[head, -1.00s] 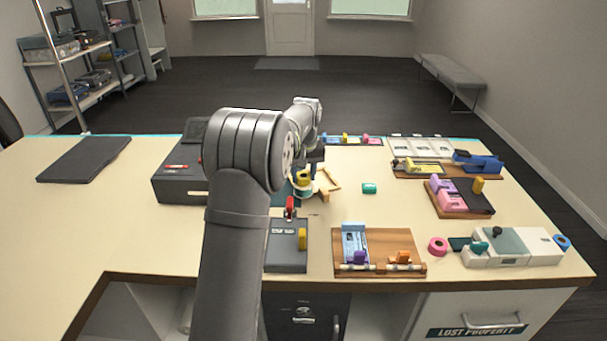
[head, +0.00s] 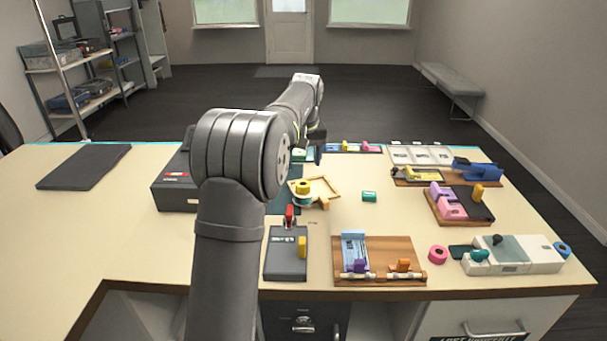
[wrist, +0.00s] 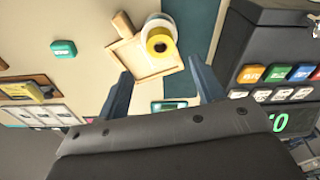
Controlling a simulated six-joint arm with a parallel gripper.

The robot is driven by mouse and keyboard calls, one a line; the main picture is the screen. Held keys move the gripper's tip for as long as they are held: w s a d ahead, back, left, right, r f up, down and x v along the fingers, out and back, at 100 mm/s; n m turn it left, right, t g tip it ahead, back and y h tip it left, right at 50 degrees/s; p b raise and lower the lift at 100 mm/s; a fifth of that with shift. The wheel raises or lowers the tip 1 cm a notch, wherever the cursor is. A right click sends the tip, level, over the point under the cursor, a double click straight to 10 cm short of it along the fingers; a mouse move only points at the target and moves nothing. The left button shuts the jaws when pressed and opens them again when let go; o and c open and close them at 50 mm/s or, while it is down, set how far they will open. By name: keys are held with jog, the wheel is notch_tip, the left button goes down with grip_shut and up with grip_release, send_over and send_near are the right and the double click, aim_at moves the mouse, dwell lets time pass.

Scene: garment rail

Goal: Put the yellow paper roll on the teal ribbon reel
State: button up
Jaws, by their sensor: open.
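The yellow paper roll (head: 303,186) rests on top of a pale reel with a teal tint (head: 302,202), which I take for the teal ribbon reel. In the wrist view the yellow roll (wrist: 161,42) shows its open core, and the pale reel (wrist: 158,20) is mostly hidden beneath it. They look stacked, with the roll seeming about centred. My gripper (wrist: 158,66) is open and empty. Its two fingers are spread wide, and it is apart from the roll. In the head view my arm hides most of the gripper.
A wooden tray (wrist: 143,60) lies right beside the stack. A dark box (head: 175,185) stands to the left. A small teal block (head: 369,196) lies to the right. Wooden boards with coloured items fill the right side; the counter between is partly free.

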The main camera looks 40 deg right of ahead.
aim_at(303, 185)
jog(key=shift+s+a+r, duration=0.1)
jog(key=shift+s+r, duration=0.1)
jog(key=shift+r, duration=1.5)
jog(key=f, duration=0.4)
jog(key=w+f, duration=0.1)
jog(key=f, duration=0.7)
jog(key=shift+w+d+f, duration=0.15)
jog(key=shift+d+f, duration=0.15)
jog(key=shift+d, duration=0.1)
notch_tip(303, 185, up, 3)
jog(key=shift+r, duration=0.8)
